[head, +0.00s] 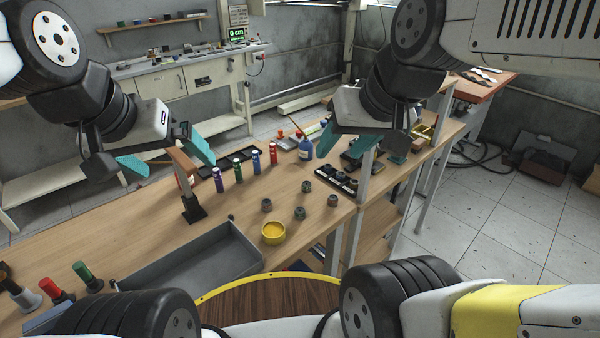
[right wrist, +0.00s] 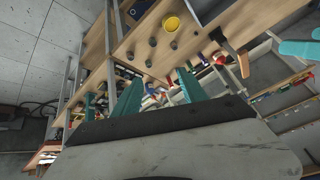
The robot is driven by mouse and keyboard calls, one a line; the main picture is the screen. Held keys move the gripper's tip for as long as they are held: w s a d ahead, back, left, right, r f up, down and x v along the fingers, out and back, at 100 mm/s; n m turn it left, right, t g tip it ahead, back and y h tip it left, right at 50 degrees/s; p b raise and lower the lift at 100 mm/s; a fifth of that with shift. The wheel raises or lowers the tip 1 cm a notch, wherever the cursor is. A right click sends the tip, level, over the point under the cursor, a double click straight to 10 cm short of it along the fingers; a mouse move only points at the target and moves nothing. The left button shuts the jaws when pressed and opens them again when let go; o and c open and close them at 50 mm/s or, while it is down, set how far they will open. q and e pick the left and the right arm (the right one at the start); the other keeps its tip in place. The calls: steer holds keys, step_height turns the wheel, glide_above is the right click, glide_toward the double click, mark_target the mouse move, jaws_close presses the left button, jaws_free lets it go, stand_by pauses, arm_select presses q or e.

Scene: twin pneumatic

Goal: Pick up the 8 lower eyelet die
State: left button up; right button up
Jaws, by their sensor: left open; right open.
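Several small dark grey cylindrical dies stand loose on the wooden bench, among them a left one (head: 267,205), a front one (head: 300,213), a back one (head: 308,186) and a right one (head: 333,200). Their markings are too small to read, so I cannot tell which is the 8 lower eyelet die. My left gripper (head: 168,158) is open and empty above the bench, to the left of the dies. My right gripper (head: 347,150) is open and empty, raised above the bench behind the dies. In the right wrist view the dies show beyond the fingers.
A yellow bowl (head: 273,233) stands in front of the dies, with a grey tray (head: 190,268) to its left. Several coloured bottles (head: 238,170) stand behind. A black holder (head: 337,181) with dark round parts lies at the right.

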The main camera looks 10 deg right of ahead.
steer(key=shift+o, duration=0.4)
steer(key=shift+w+d+n, duration=0.1)
steer(key=shift+w+n, duration=0.2)
steer(key=shift+w, duration=0.1)
steer(key=n+g+h, duration=0.4)
steer(key=n, duration=2.2)
glide_above(307, 184)
steer(key=s+a, duration=0.1)
steer(key=a, duration=0.1)
step_height(307, 184, down, 25)
steer(key=x, duration=0.6)
steer(key=shift+s+d+f, duration=0.1)
steer(key=shift+d+f, duration=0.3)
steer(key=shift+c, duration=0.4)
